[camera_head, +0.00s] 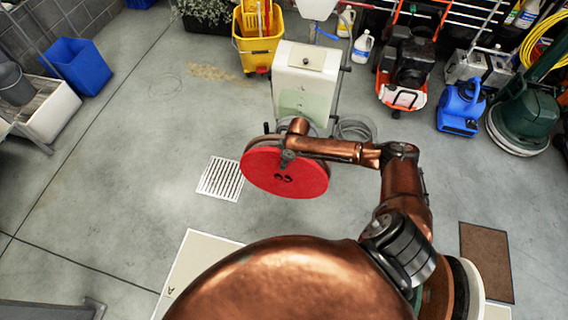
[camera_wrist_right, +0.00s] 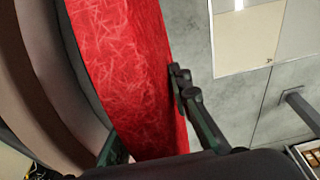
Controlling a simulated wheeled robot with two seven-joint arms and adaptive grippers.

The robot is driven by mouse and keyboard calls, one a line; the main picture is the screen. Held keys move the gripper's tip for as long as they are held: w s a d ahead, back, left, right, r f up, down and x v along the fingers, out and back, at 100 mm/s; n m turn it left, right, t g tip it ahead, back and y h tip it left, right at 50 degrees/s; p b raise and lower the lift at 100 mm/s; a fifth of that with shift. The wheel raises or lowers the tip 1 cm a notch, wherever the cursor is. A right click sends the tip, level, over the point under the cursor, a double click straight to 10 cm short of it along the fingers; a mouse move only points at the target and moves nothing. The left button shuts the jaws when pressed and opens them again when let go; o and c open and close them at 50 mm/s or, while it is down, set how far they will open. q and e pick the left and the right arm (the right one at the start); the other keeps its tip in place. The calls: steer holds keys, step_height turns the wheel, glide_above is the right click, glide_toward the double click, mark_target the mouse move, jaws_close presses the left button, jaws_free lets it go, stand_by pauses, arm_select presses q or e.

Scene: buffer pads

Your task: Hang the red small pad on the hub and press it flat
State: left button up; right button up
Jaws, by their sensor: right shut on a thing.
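The red pad (camera_head: 258,179) is a round disc with two dark holes near its middle. It is held up, tilted, with its red face towards the head camera. My right gripper (camera_head: 288,157) is shut on the pad's upper part. In the right wrist view the red fibrous pad (camera_wrist_right: 125,70) lies between the two dark fingers (camera_wrist_right: 148,118). Layered brown and grey round surfaces (camera_wrist_right: 35,75) stand close to the pad's left there; I cannot tell whether they touch it. I cannot make out the hub; the pad and arm cover that area. My left gripper is not in view.
A white machine (camera_head: 303,82) stands just behind the pad, with a coiled hose (camera_head: 357,129) beside it. A yellow bucket (camera_head: 258,48) is behind left. An orange machine (camera_head: 402,97), a blue blower (camera_head: 460,106) and a green floor machine (camera_head: 525,120) stand right. The left floor is mostly free.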

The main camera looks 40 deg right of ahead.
steer(key=shift+w+d+r, duration=0.3)
steer(key=shift+w+r, duration=0.2)
steer(key=shift+r, duration=0.35)
steer(key=shift+w+d+r+p, duration=0.1)
steer(key=shift+d+r+p, duration=0.05)
steer(key=shift+r+p, duration=0.75)
steer(key=o, duration=0.8)
steer(key=shift+s+f, duration=0.1)
steer(key=shift+s, duration=0.1)
steer(key=shift+o, duration=0.7)
steer(key=shift+f, duration=0.1)
steer(key=shift+s+f, duration=0.1)
